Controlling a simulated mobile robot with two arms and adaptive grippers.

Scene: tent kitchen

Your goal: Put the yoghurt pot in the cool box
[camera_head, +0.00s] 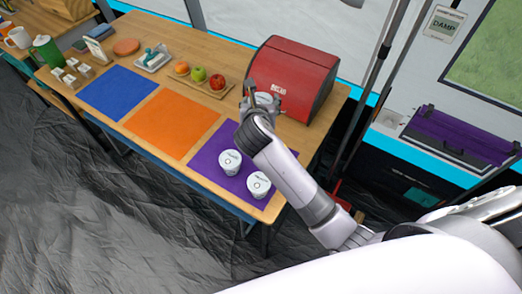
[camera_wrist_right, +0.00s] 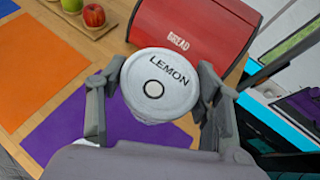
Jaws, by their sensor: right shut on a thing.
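My right gripper (camera_head: 262,102) is shut on a white round pot whose lid reads LEMON; the pot (camera_wrist_right: 160,92) sits between both fingers in the right wrist view. It is held in front of the red bread bin, near the purple mat's far end. Two similar white pots stand on the purple mat, one (camera_head: 230,162) left of the other (camera_head: 258,185); their lid text is too small to read. A purple-topped box (camera_head: 455,132) at the right may be the cool box; its inside is hidden. My left gripper is out of view.
The red bread bin (camera_head: 305,75) stands close behind the right gripper. A tray (camera_head: 215,88) with fruit is to its left. Orange (camera_head: 172,122) and blue (camera_head: 117,90) mats lie bare. Poles (camera_head: 365,95) stand between the table and the purple-topped box.

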